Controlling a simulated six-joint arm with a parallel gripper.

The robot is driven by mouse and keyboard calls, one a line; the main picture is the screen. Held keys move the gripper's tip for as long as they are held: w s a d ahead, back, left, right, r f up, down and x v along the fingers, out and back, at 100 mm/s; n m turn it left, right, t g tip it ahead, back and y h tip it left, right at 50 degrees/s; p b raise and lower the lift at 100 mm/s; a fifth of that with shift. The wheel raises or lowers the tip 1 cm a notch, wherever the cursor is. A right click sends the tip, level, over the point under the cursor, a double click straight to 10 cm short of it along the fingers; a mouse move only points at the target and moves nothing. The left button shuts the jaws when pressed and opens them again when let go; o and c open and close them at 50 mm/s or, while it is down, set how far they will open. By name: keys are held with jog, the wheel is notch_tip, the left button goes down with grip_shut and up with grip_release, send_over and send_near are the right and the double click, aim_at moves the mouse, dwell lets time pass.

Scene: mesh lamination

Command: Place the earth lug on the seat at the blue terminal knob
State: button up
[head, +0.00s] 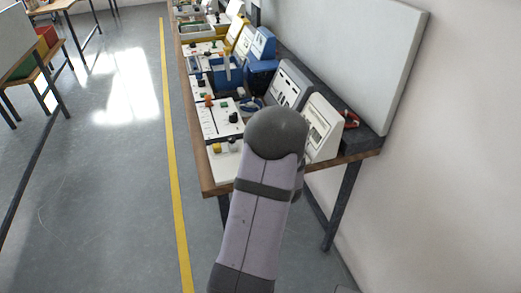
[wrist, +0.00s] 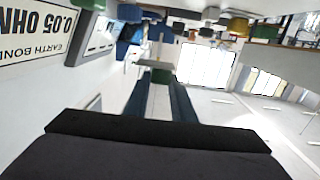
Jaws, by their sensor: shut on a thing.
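My gripper (wrist: 160,78) shows in the wrist view as two long blue-grey fingers, shut on a small piece with a green part between the tips. I take this piece to be the earth lug (wrist: 160,75); its shape is too small to make out. In the head view my arm hides the gripper and the lug. Several blue things show in the wrist view beyond the fingertips, but I cannot tell which is the blue terminal knob. The seat at the knob cannot be made out.
A long bench (head: 205,181) carries white panels with coloured knobs, including a yellow knob (head: 217,148) and a black knob (head: 234,117). A white instrument (head: 323,128) and a grey one (head: 289,85) stand behind. An earth bond label (wrist: 38,33) is close at left in the wrist view.

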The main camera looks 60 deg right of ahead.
jog(key=shift+t, duration=0.3)
jog(key=shift+s+a+f+p, duration=0.15)
jog(key=shift+a+f+p, duration=0.25)
jog(key=shift+f, duration=0.4)
jog(key=shift+s+a+f+p, duration=0.2)
jog(key=shift+a+f+p, duration=0.25)
jog(key=shift+f, duration=0.4)
jog(key=shift+s+a+f+p, duration=0.15)
jog(key=shift+a+f+p, duration=0.1)
jog(key=shift+f+p, duration=0.4)
jog(key=shift+f, duration=0.3)
jog(key=shift+f, duration=1.95)
jog(key=shift+f, duration=0.1)
jog(key=o, duration=0.6)
jog(key=shift+f, duration=0.1)
jog(key=o, duration=0.4)
